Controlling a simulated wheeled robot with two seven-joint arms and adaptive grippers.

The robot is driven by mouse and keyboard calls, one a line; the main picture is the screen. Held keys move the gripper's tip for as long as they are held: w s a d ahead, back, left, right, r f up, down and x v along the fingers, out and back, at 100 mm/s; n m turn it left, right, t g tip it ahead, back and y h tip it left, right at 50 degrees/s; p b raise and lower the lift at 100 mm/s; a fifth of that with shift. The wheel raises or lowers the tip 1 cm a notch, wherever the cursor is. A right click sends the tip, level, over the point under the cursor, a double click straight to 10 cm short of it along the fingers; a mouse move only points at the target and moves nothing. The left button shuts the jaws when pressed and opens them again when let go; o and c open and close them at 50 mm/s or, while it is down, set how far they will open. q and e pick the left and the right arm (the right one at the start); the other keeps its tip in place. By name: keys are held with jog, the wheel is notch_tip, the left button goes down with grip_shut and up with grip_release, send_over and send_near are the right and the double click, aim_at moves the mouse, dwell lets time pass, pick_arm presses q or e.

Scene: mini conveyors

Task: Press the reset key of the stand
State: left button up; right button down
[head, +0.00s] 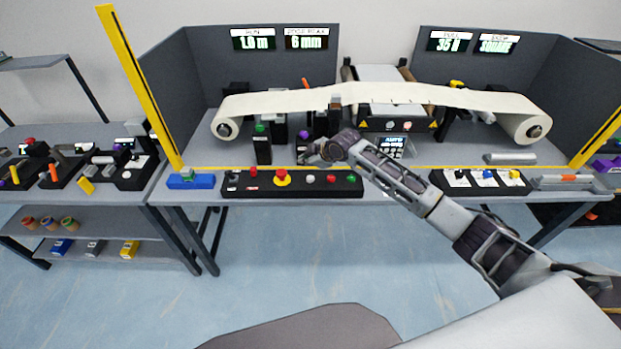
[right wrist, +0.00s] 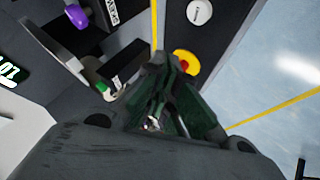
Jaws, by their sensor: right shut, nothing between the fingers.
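The black control panel (head: 240,186) runs along the front edge of the middle stand's table. It carries a red mushroom button on a yellow collar (head: 282,177), a pale button (head: 310,179), a red button (head: 331,179) and a green button (head: 351,180). I cannot read which key is reset. My right gripper (head: 308,158) is shut and empty, just behind and above the panel. In the right wrist view its dark fingers (right wrist: 157,112) are together, with the red and yellow button (right wrist: 187,62) to their upper right. Contact cannot be told. My left gripper is out of view.
A pale web (head: 380,95) stretches between two rolls behind my right arm. A smaller black box with several knobs (head: 447,184) sits right of the panel, a blue block (head: 190,182) left of it. Yellow posts (head: 140,85) stand at the table's sides.

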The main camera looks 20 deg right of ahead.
aim_at(308, 179)
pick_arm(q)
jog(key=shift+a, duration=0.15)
pick_arm(e)
jog(key=shift+w+d+r+n, duration=0.15)
jog(key=shift+w+d+r, duration=0.15)
jog(key=shift+r, duration=0.35)
jog(key=shift+w+d+r+n, duration=0.15)
jog(key=shift+w+r, duration=0.2)
jog(key=shift+r, duration=0.3)
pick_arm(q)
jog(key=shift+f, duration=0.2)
pick_arm(e)
jog(key=shift+f, duration=0.25)
jog(key=shift+f+b, duration=1.5)
jog(key=shift+b, duration=0.1)
jog(key=shift+f+b, duration=0.6)
jog(key=shift+f, duration=0.1)
jog(key=shift+f+b, duration=0.6)
jog(key=shift+f, duration=0.65)
pick_arm(q)
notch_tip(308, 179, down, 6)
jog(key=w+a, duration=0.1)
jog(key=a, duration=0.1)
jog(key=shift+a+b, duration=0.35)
jog(key=shift+b, duration=0.05)
pick_arm(e)
jog(key=shift+f, duration=0.75)
